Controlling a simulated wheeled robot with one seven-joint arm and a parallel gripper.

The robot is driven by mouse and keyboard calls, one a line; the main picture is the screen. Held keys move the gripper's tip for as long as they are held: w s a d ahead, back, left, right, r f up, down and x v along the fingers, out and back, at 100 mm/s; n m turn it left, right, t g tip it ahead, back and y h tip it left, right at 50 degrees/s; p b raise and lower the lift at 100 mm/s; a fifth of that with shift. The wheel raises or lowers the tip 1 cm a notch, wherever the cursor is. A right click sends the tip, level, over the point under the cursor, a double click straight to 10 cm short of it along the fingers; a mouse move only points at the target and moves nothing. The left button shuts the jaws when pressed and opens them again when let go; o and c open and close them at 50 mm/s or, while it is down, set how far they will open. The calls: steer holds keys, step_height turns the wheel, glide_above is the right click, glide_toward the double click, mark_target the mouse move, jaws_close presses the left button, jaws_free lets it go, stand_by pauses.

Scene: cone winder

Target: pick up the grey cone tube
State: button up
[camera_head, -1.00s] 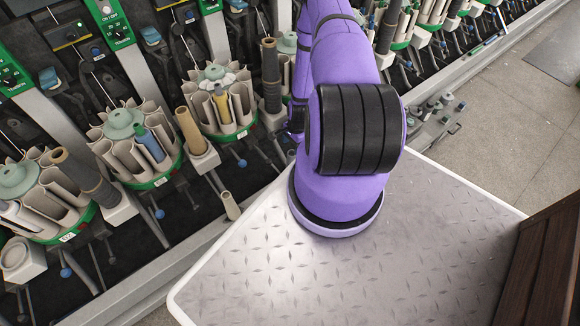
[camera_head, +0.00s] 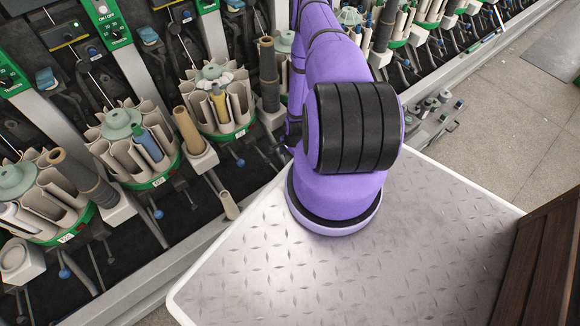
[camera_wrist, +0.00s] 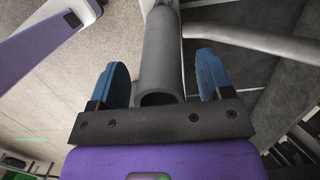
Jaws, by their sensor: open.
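A grey cone tube (camera_wrist: 163,55) shows in the wrist view, with its open round end toward my camera. My gripper (camera_wrist: 164,78) is open, with one blue finger pad on each side of the tube. Gaps show between the tube and both pads, so the jaws are around it but not closed on it. In the head view my purple arm hides my gripper. Dark grey tubes stand on the winder there, one just left of my arm (camera_head: 268,75) and one at the left (camera_head: 82,177). I cannot tell which tube is between my fingers.
Round green-based magazines (camera_head: 222,100) with tan tubes line the winder. A tan tube (camera_head: 187,130) stands between two of them. A pale bar (camera_wrist: 250,38) runs right of the gripped space in the wrist view. A dark slatted wooden object (camera_head: 545,265) stands at lower right.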

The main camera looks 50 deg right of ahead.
steer(key=c, duration=1.1)
steer(key=shift+r, duration=0.2)
